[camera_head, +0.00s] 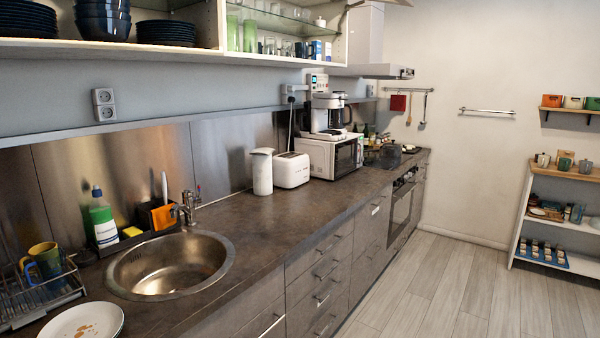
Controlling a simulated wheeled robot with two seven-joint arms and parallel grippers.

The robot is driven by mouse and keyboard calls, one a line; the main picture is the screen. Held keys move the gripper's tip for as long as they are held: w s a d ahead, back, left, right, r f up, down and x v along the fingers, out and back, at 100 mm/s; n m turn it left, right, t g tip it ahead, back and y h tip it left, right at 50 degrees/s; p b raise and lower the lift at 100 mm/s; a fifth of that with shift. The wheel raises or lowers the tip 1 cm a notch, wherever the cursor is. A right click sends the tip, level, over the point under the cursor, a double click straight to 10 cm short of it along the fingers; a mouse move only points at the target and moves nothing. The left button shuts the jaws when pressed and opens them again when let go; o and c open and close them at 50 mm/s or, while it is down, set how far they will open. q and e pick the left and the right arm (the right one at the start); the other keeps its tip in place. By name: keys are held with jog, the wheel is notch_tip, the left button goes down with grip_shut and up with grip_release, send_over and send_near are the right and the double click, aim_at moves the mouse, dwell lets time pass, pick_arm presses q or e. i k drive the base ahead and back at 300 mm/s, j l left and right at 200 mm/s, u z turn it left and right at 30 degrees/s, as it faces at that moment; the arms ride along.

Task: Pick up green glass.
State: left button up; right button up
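Two green glasses stand side by side in the open wall cabinet at the top of the head view. One green glass (250,36) is on the right, and another green glass (232,33) is to its left, close to the cabinet's upright divider. Both stand upright on the cabinet's lower board, below a glass shelf (285,19). Clear glasses (270,46) stand to their right. Neither of my grippers is in view.
Dark plates (166,33) and bowls (103,20) fill the cabinet's left section. Below are a sink (170,265), a dish rack (40,300), a plate (83,322), a white jug (262,171), a toaster (291,170) and a microwave (328,157). The counter's middle and the floor are clear.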

aim_at(232, 31)
jog(key=i+l+u, duration=0.2)
jog(key=i+u, duration=0.15)
jog(key=i, duration=0.15)
jog(key=i+l+u, duration=0.3)
jog(key=i, duration=0.2)
